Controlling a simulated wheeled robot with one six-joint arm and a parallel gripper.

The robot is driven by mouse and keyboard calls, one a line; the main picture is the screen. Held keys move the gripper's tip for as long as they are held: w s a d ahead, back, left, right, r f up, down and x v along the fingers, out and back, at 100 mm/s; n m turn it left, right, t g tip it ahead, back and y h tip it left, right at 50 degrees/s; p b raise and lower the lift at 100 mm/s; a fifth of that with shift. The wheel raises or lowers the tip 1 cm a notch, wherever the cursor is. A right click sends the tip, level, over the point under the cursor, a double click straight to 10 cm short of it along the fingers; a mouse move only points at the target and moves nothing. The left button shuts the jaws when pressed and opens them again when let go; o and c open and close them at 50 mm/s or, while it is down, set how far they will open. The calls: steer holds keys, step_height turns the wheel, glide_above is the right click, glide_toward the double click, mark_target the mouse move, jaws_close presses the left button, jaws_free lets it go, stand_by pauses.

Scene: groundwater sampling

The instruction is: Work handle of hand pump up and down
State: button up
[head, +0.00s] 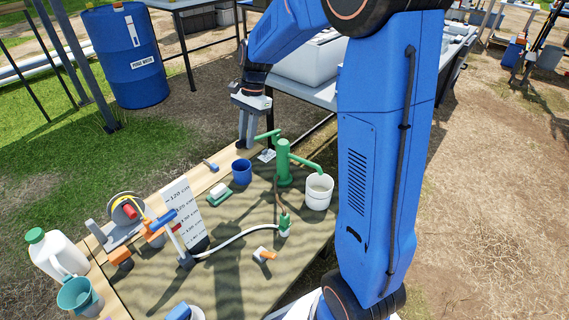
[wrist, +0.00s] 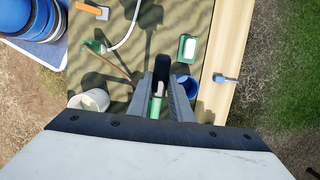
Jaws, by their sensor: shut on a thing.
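The green hand pump (head: 284,165) stands upright on the wooden table. Its spout points right over a white bucket (head: 318,192). Its handle (head: 265,136) reaches out to the left, and my gripper (head: 245,142) is shut on the handle's outer end. In the wrist view my gripper (wrist: 170,112) points down, with green of the pump (wrist: 155,107) between the fingers. The handle end itself is mostly hidden by the fingers there. The white bucket also shows in the wrist view (wrist: 92,100), left of my fingers.
A blue cup (head: 241,172) and a green-and-white block (head: 219,194) sit just left of the pump. A white hose (head: 232,240), a depth scale board (head: 182,208), a cable reel (head: 126,212) and a white jug (head: 58,255) occupy the table's left part. A grey table stands behind.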

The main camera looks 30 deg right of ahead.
steer(key=d+r+y, duration=0.1)
steer(key=r, duration=0.1)
steer(key=w+d+r+g+y, duration=0.1)
steer(key=y, duration=0.1)
steer(key=shift+d+r, duration=0.2)
steer(key=shift+r, duration=0.15)
steer(key=shift+w+d+r+g+y, duration=0.1)
steer(key=shift+d+r+g+y, duration=0.15)
steer(key=shift+r+y, duration=0.4)
steer(key=shift+r, duration=0.1)
steer(key=shift+a, duration=0.1)
steer(key=shift+a+f+h, duration=0.2)
steer(key=shift+h, duration=0.15)
steer(key=a+f+t+h, duration=0.1)
steer(key=f+h, duration=0.1)
steer(key=s+a+f+h, duration=0.1)
steer(key=f+h, duration=0.1)
steer(key=f, duration=0.1)
steer(key=s+a+f+t+h, duration=0.1)
steer(key=a+f+h, duration=0.1)
steer(key=f, duration=0.1)
steer(key=shift+f+t, duration=0.15)
steer(key=shift+t, duration=0.2)
steer(key=o, duration=1)
steer(key=shift+c, duration=0.2)
